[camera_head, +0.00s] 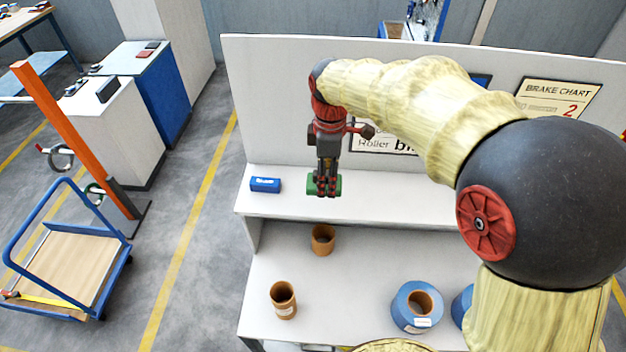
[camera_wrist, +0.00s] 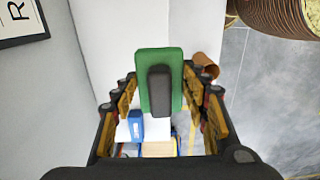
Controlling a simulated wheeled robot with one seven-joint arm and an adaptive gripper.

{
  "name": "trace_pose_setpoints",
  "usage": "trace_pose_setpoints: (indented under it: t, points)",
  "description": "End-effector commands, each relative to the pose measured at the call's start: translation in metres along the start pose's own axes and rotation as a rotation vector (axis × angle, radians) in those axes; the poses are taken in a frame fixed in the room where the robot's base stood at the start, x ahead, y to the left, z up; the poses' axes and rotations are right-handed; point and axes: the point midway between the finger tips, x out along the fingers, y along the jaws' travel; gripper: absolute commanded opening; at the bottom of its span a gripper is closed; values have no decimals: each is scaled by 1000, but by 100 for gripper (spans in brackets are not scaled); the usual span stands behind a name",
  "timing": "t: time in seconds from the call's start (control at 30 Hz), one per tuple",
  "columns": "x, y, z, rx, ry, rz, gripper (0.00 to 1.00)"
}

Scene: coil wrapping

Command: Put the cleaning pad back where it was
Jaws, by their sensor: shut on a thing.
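The cleaning pad is a green block (camera_head: 338,186) with a dark grip. My gripper (camera_head: 324,186) is shut on it, pointing down over the raised white shelf (camera_head: 400,190). In the wrist view the green pad (camera_wrist: 146,62) and its dark grip (camera_wrist: 160,92) sit between the fingers, which hide part of its sides. In the head view the fingers cover the pad's middle. I cannot tell whether the pad touches the shelf.
On the lower bench are brown tubes (camera_head: 322,240) (camera_head: 283,300) and a blue coil (camera_head: 402,310). A signed back panel (camera_head: 270,110) rises behind the shelf. A cart (camera_head: 75,270) stands at left.

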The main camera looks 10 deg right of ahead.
Motion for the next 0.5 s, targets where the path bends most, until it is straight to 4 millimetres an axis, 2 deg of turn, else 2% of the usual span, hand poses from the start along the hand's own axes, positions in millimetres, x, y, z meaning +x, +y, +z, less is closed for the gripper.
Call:
trace_pose_setpoints:
  t: [0.13,0.2,0.4,0.5]
  points:
    - [14,28,-16,-1,-1,-3,21]
    - [27,37,-21,-1,-2,-5,21]
    - [57,59,-33,-2,-1,-1,21]
    - [64,65,-36,-1,0,-1,21]
